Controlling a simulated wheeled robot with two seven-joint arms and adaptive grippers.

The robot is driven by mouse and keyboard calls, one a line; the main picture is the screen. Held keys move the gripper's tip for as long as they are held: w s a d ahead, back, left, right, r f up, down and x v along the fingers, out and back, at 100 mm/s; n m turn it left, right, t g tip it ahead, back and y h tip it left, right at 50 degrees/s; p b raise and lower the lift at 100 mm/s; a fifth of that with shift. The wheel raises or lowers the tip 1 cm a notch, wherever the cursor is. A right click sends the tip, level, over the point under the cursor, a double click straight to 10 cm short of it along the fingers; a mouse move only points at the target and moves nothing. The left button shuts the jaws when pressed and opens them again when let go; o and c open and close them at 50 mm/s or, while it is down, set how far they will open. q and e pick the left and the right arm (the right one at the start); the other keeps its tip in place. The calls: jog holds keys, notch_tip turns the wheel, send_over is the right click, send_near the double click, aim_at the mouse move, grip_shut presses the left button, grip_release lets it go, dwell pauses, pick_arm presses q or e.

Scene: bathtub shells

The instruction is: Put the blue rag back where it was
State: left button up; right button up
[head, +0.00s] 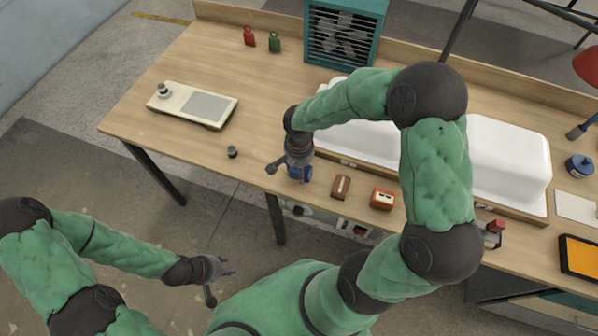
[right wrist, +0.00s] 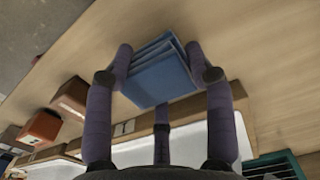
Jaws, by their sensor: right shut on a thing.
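The blue rag (right wrist: 163,78) is a folded, layered blue square. In the right wrist view it sits between the purple fingers of my right gripper (right wrist: 159,62), which is shut on it. In the head view my right gripper (head: 298,174) points down at the front part of the workbench, mostly covering the rag (head: 304,173). The rag is over or on bare wood; I cannot tell if it touches the top. My left gripper (head: 224,268) is empty, low in front of the bench, with its fingers apart.
A brown block (head: 341,187) and an orange-red box (head: 383,199) stand just right of the rag. White tub shells (head: 508,160) lie behind.

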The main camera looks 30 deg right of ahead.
jog(key=shift+f, duration=0.85)
jog(key=shift+f+b, duration=0.2)
jog(key=shift+b, duration=0.15)
jog(key=o, duration=1.2)
jog(key=shift+r, duration=0.15)
jog(key=shift+r+p, duration=0.3)
jog(key=shift+p, duration=0.05)
notch_tip(320, 180, up, 12)
jog(key=p, duration=0.3)
jog(key=shift+f, duration=0.25)
